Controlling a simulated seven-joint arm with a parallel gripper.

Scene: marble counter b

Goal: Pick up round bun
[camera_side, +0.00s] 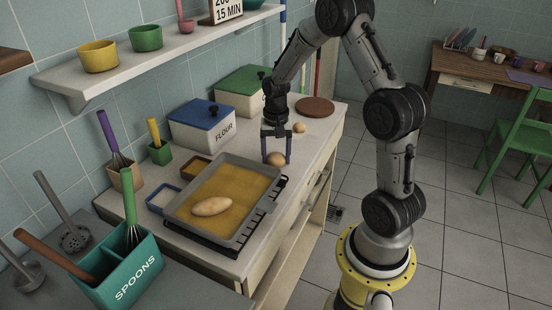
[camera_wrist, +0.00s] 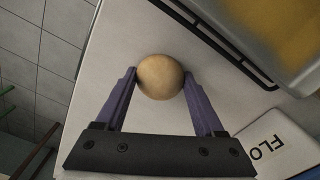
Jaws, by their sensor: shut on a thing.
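The round bun (camera_side: 276,158) is a smooth light-brown ball near the counter's front edge, to the right of the baking tray. My gripper (camera_side: 276,160) points down with its purple fingers on either side of the bun. In the wrist view the bun (camera_wrist: 160,77) sits between the two fingertips (camera_wrist: 160,78), and the gripper is shut on it. The bun looks at or close to the counter top; I cannot tell if there is a gap beneath it.
A baking tray (camera_side: 176,208) holds a long loaf (camera_side: 212,206). Behind stand a blue-lidded flour box (camera_side: 203,127) and a green-lidded box (camera_side: 240,97). A smaller bun (camera_side: 299,128) and a round brown board (camera_side: 315,107) lie beyond my gripper. A shelf (camera_side: 160,58) hangs above.

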